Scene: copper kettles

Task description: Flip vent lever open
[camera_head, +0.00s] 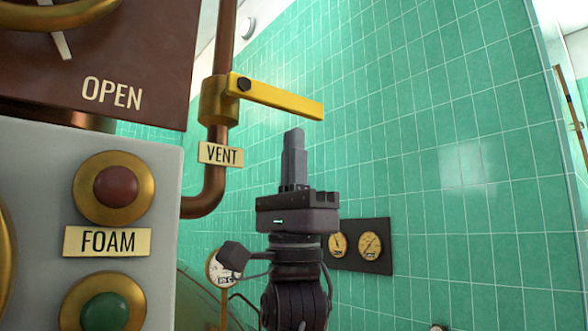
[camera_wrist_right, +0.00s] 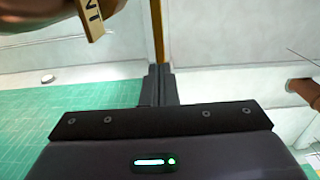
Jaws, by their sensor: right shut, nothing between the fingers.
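The yellow vent lever (camera_head: 280,98) is bolted to a brass valve on a copper pipe. It sticks out to the right, sloping slightly down toward its free end. A cream VENT tag (camera_head: 221,154) sits below the valve. My right gripper (camera_head: 294,132) points up, fingers shut and empty, with its tips just below the lever's outer half in the head view. A small gap shows between tips and lever there; depth is hard to judge. In the right wrist view the shut fingers (camera_wrist_right: 157,72) meet a narrow yellow-brown strip, perhaps the lever. My left gripper is out of view.
The copper pipe (camera_head: 216,185) bends left below the valve. A grey panel (camera_head: 155,165) with a red button (camera_head: 116,187), a green button (camera_head: 106,312) and a FOAM label stands at left. Gauges (camera_head: 358,245) are on the green-tiled wall. Space right of the lever looks clear.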

